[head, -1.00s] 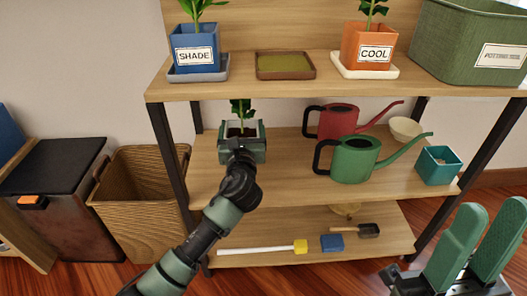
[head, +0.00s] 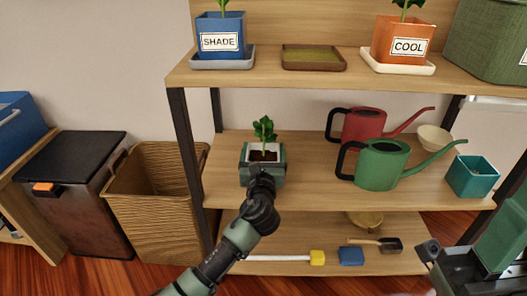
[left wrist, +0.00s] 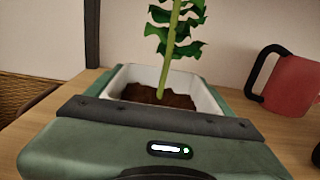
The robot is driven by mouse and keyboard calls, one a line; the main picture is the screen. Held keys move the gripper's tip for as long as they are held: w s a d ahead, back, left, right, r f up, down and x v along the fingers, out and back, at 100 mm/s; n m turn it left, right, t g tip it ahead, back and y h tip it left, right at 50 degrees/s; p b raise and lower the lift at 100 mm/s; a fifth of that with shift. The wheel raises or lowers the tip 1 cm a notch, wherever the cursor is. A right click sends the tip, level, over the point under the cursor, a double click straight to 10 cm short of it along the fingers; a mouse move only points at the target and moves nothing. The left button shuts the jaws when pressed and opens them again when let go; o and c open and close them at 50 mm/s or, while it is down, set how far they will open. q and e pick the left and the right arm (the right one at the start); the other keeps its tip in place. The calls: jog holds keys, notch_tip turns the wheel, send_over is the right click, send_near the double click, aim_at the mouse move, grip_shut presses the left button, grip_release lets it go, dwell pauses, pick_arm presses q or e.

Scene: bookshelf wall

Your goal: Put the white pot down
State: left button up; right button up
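The white pot (left wrist: 135,79) holds dark soil and a leafy green plant (head: 264,130). It stands upright at the left part of the middle shelf (head: 325,185); whether its base touches the board is hidden by my gripper. My left gripper (head: 263,160) reaches in from the front with its green fingers along both sides of the pot, shut on it. In the left wrist view the pot's rim shows between the fingers. My right gripper (head: 505,235) is empty at the lower right, partly cut off by the picture edge; its fingers looked apart a second ago.
A red watering can (head: 362,124), a green watering can (head: 381,165), a bowl (head: 433,138) and a teal pot (head: 472,177) stand to the right. The top shelf holds a blue SHADE pot (head: 221,40), a brown tray (head: 314,57) and an orange COOL pot (head: 402,42). A wicker basket (head: 155,205) is left.

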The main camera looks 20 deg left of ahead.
pick_arm(q)
jog(key=o, duration=0.4)
jog(key=shift+c, duration=0.2)
jog(key=shift+r, duration=0.1)
